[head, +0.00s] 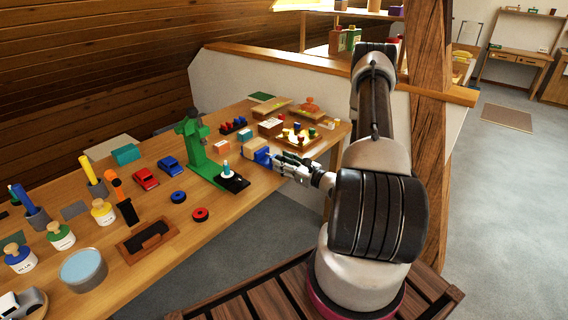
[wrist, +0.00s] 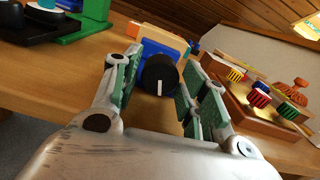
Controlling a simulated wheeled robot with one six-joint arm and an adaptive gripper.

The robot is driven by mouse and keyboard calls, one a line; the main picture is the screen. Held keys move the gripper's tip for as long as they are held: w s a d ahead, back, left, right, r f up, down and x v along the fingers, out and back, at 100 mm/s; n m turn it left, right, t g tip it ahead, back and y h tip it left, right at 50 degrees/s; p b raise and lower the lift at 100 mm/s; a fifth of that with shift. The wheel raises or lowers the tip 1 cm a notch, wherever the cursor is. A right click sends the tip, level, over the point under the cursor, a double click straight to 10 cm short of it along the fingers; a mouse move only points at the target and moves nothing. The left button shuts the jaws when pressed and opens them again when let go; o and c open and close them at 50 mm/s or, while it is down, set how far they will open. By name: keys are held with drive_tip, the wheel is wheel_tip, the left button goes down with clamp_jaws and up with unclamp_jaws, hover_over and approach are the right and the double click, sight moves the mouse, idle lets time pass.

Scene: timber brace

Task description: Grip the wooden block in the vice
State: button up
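A blue vice (head: 262,156) stands near the table's front edge in the head view, with the wooden block (head: 251,145) at its far side. In the wrist view the vice (wrist: 150,49) shows its round black knob (wrist: 159,74) with a white line that stands about upright. The wooden block (wrist: 166,38) shows behind and above the blue part; how tightly it sits in the jaws is hidden. My gripper (head: 279,160) points at the knob. In the wrist view its green-padded fingers (wrist: 160,78) are open, one on each side of the knob; contact is not clear.
A green press (head: 197,150) stands left of the vice. A wooden tray with coloured pegs (head: 300,142) is close on the right, also in the wrist view (wrist: 240,110). Small boxes (head: 270,127) stand behind. The floor in front of the table is free.

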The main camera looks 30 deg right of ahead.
drive_tip(key=v, duration=1.2)
idle(0.3)
